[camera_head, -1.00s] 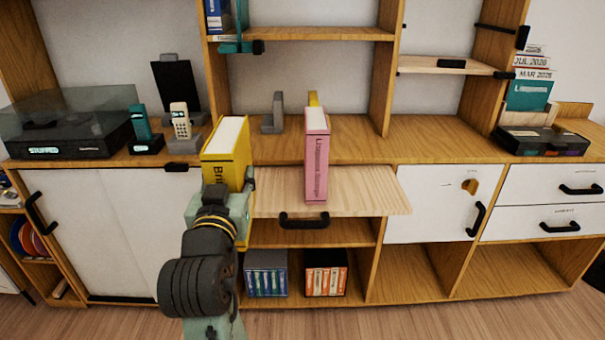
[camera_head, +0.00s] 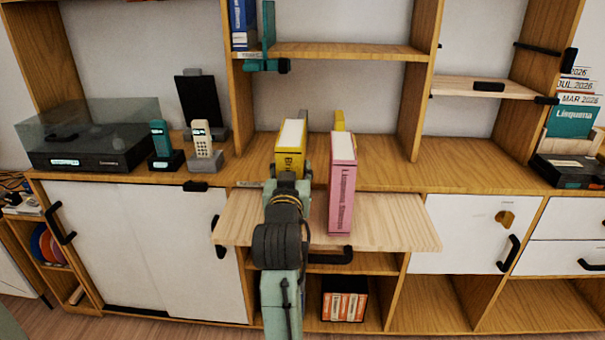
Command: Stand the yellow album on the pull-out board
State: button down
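The yellow album (camera_head: 291,150) is upright with its spine toward me. My gripper (camera_head: 288,180) is at the lower part of its spine and appears shut on it; the gripper hides the album's bottom, so I cannot tell whether it touches the board. The pale wooden pull-out board (camera_head: 390,224) sticks out from the cabinet, below and around my gripper. A pink album (camera_head: 342,190) stands upright on the board, to the right of the yellow album with a narrow gap between them.
A yellow piece (camera_head: 339,119) shows behind the pink album. A turntable (camera_head: 90,140) and two phones (camera_head: 202,138) stand on the cabinet top at left. The board's right part is clear. A shelf with a teal bracket (camera_head: 266,62) is above.

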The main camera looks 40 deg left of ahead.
jog(key=shift+w+a+f+p, duration=0.15)
jog(key=shift+w+f+p, duration=0.35)
jog(key=shift+w+f, duration=1.35)
jog(key=shift+r, duration=0.1)
jog(key=c, duration=0.9)
grip_release()
jog(key=shift+w+f, duration=0.1)
jog(key=shift+f, duration=0.15)
jog(key=shift+c, duration=0.2)
jog(key=shift+r, duration=0.1)
